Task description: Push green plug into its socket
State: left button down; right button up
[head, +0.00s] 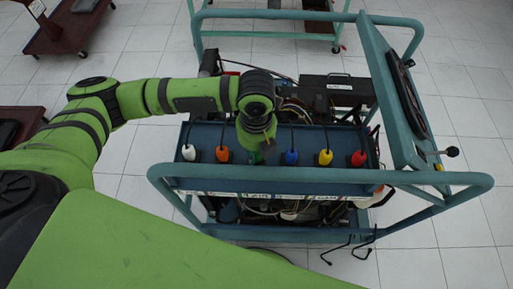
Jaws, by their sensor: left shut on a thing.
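A row of coloured plugs stands along the blue-grey panel (205,133) of the engine trainer. The green plug (257,158) is in the middle of this row and shows only in small part beneath my left gripper (256,148). My left gripper points down from above and is shut on the green plug. The fingers are dark and small here, and the wrist hides most of them. The green plug's socket is hidden, so I cannot tell how deep the plug sits. My right gripper is not in view.
White (188,152) and orange (222,154) plugs stand left of the green one; blue (291,157), yellow (325,158) and red (359,158) stand right. A teal frame rail (320,174) runs in front. An upright panel (402,100) stands at right.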

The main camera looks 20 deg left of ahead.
pick_arm(q)
jog(key=shift+f, duration=0.3)
dwell(0.6)
jog(key=c, duration=0.9)
grip_release()
jog(key=shift+r, duration=0.15)
jog(key=shift+r+p, duration=3.4)
jog(key=shift+p, duration=0.55)
grip_shut()
